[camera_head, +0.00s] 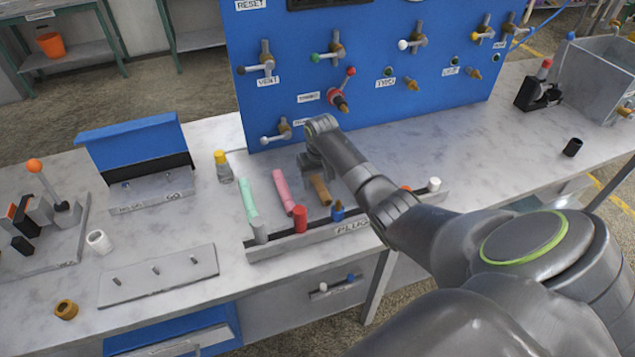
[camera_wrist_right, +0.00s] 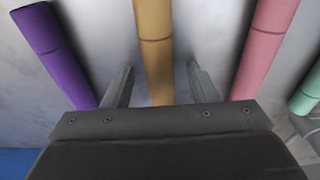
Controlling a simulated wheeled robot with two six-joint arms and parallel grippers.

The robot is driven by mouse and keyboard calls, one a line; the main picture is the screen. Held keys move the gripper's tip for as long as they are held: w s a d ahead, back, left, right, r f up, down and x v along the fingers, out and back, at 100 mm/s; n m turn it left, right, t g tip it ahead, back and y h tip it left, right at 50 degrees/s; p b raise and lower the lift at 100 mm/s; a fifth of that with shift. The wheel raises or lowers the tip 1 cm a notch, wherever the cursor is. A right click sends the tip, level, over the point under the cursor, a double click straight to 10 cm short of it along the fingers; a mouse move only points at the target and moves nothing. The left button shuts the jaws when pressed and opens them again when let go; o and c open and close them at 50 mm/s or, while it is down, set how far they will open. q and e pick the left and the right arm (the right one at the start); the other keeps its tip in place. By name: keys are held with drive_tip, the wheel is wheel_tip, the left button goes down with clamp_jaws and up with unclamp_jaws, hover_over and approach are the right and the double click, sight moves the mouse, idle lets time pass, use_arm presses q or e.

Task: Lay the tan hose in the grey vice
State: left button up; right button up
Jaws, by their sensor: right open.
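The tan hose (camera_head: 320,189) lies on the bench behind a grey rack, partly covered by my right arm in the head view. In the right wrist view the tan hose (camera_wrist_right: 155,50) runs between the two spread fingers of my right gripper (camera_wrist_right: 161,68). A gap shows on each side, so the gripper is open and not holding it. In the head view the right gripper (camera_head: 311,160) is over the hose's far part. A grey block fixture with an orange-ball lever (camera_head: 40,212) stands at the far left; it may be the grey vice. My left gripper is out of view.
A pink hose (camera_head: 283,191) and a green hose (camera_head: 248,200) lie left of the tan one. A purple hose (camera_wrist_right: 65,55) is on its other side. The grey rack (camera_head: 300,243) with colored plugs is in front. A blue panel (camera_head: 360,75) with valves stands behind.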

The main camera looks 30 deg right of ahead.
sight(318, 180)
drive_tip(key=shift+c, duration=0.3)
drive_tip(key=c, duration=1)
drive_tip(key=shift+c, duration=0.2)
wheel_tip(318, 180, up, 10)
drive_tip(key=shift+f+b, duration=0.15)
drive_tip(key=shift+b, duration=0.3)
drive_tip(key=shift+r, duration=0.2)
